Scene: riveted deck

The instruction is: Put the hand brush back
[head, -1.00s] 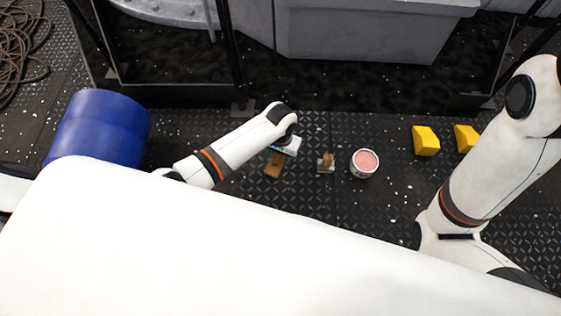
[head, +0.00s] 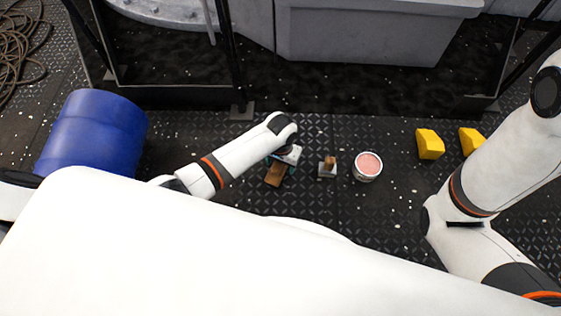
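My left gripper (head: 289,156) points down at the deck, seen from above below the wrist. Its fingers are mostly hidden, so I cannot tell whether they are open or shut. A brown wooden piece (head: 275,175), perhaps the hand brush, lies just below the gripper in the picture. Teal edges show beside it, partly covered by the gripper. I cannot tell whether the gripper touches the brown piece. A small grey block with an upright brown handle (head: 328,166) stands to the right, apart from the gripper. My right arm is at the right; its gripper is out of view.
A white tub with pink contents (head: 367,167) stands right of the grey block. Two yellow blocks (head: 430,144) are farther right. A blue barrel (head: 92,135) is at the left, and coiled rope (head: 20,45) at the upper left. Dark posts and grey containers line the back.

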